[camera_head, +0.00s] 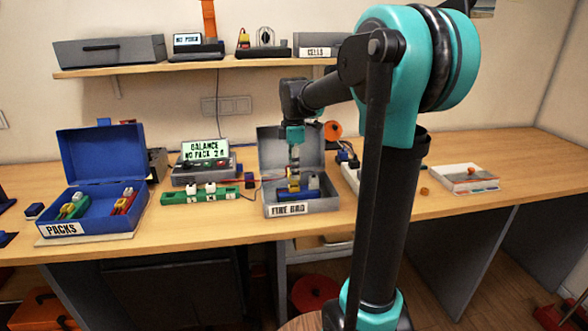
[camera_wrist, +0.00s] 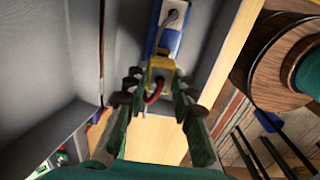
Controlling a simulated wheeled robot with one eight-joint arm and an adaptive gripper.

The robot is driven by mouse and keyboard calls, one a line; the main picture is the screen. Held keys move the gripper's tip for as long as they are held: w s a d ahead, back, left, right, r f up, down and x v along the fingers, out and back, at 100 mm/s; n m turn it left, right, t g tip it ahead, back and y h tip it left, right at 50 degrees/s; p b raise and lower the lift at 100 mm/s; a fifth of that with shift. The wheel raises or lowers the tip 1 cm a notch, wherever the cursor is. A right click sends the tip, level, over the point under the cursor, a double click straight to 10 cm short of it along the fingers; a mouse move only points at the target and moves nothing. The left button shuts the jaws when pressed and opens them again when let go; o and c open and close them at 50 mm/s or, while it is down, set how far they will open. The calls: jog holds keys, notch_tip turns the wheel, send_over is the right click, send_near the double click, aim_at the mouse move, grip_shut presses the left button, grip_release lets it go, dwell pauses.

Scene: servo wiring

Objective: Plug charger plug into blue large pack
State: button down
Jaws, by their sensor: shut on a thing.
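My gripper (camera_head: 293,178) reaches down into the open grey box labelled FIRE BAG (camera_head: 262,205). In the wrist view its fingers (camera_wrist: 158,82) are closed around a yellow plug (camera_wrist: 160,66) with a red wire looping from its near end. Just beyond the plug lies a blue pack (camera_wrist: 152,38) with a pale top and a grey lead, inside the grey box. The plug's far end meets or overlaps the pack in this view; I cannot tell whether it is seated.
The blue PACKS box (camera_head: 85,222) stands open at left with several packs in it. The balance charger (camera_head: 205,165) and a green board (camera_head: 200,197) lie left of the grey box. Its raised lid (camera_head: 275,145) stands behind my gripper.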

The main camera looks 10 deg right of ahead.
jog(key=shift+f, duration=1.25)
jog(key=c, duration=1.2)
grip_release()
jog(key=shift+r, duration=0.1)
notch_tip(320, 180, up, 12)
jog(key=shift+f, duration=0.1)
